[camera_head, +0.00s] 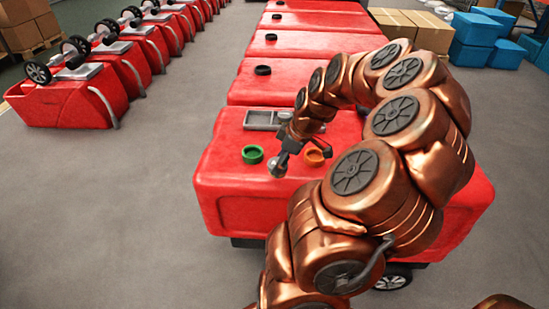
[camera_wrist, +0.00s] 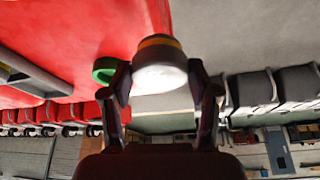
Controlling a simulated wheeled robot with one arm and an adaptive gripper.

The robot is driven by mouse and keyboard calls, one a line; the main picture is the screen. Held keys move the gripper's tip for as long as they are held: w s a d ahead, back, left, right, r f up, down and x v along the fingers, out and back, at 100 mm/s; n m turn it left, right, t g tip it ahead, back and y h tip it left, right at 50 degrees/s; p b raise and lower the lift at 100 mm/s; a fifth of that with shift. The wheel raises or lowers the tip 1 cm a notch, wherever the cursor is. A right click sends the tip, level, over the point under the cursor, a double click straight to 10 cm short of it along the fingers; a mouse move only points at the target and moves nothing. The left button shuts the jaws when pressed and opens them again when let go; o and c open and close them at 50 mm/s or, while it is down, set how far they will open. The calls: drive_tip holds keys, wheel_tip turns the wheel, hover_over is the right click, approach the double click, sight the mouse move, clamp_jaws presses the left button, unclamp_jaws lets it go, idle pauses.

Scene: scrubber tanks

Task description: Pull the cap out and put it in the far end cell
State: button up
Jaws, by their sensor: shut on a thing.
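My gripper (camera_head: 281,160) is shut on a pale grey, rounded cap (camera_head: 277,167), held over the front of the nearest red tank. In the wrist view the cap (camera_wrist: 160,78) sits between both fingers (camera_wrist: 162,84), with a dark and orange band at its far end. The cap looks clear of the green ring (camera_head: 252,154), which is to its left. An orange ring (camera_head: 314,157) lies to the right of my gripper. A grey tray with cells (camera_head: 262,128) lies behind on the tank top; my arm hides its right part.
The nearest red tank (camera_head: 225,185) is in a row with more tanks (camera_head: 268,84) behind, each with a black ring on top. Red scrubber machines (camera_head: 80,100) line the left. Boxes (camera_head: 415,32) and blue bins (camera_head: 478,35) stand at back right. Grey floor on the left is clear.

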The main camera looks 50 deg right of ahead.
drive_tip(key=shift+s+a+r, duration=0.1)
drive_tip(key=shift+s+r, duration=0.05)
drive_tip(key=shift+s, duration=0.1)
drive_tip(key=shift+r, duration=1.05)
idle(0.9)
drive_tip(key=shift+r, duration=2.35)
